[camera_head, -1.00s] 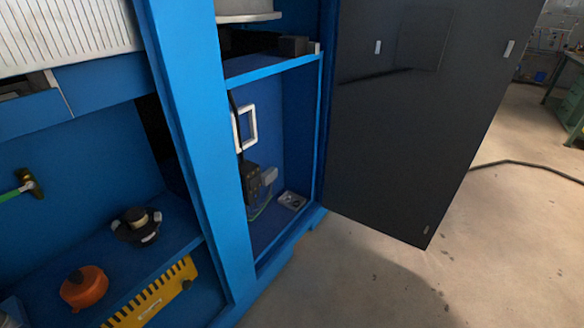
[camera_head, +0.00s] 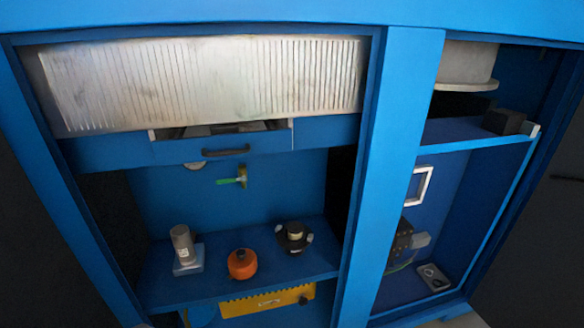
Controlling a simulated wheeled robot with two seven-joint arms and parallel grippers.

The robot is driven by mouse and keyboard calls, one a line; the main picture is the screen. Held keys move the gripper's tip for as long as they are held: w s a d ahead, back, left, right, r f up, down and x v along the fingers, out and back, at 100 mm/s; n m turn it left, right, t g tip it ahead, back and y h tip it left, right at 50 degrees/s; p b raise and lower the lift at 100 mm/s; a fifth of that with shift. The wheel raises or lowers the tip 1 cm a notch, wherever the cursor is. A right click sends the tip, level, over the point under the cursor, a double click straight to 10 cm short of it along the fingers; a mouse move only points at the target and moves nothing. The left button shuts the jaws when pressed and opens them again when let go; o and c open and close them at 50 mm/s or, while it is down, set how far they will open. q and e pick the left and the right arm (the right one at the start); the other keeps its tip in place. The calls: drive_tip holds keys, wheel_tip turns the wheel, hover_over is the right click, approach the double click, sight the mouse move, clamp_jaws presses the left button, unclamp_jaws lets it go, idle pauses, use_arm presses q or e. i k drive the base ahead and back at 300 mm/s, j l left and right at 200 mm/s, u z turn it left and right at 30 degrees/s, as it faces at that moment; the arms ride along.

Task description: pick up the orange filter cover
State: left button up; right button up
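The orange filter cover (camera_head: 242,264) is a round orange piece with a dark knob on top. It sits upright on the blue lower shelf (camera_head: 190,289) inside the cabinet, near the shelf's front edge, at the lower middle of the head view. It is fully visible and nothing touches it. Neither of my grippers shows in the view.
A black round fitting (camera_head: 294,237) stands right of the cover, and a grey cylinder on a pale block (camera_head: 184,250) stands left. A partly open drawer (camera_head: 230,148) is above. A blue post (camera_head: 392,150) divides the cabinet. A yellow panel (camera_head: 266,301) is below the shelf.

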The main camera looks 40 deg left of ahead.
sight(242, 264)
drive_tip(key=l+u, duration=0.1)
drive_tip(key=u, duration=0.35)
drive_tip(key=l+u, duration=0.1)
drive_tip(key=u, duration=0.35)
drive_tip(key=k+l+u, duration=0.1)
drive_tip(key=u, duration=0.85)
drive_tip(key=k, duration=0.05)
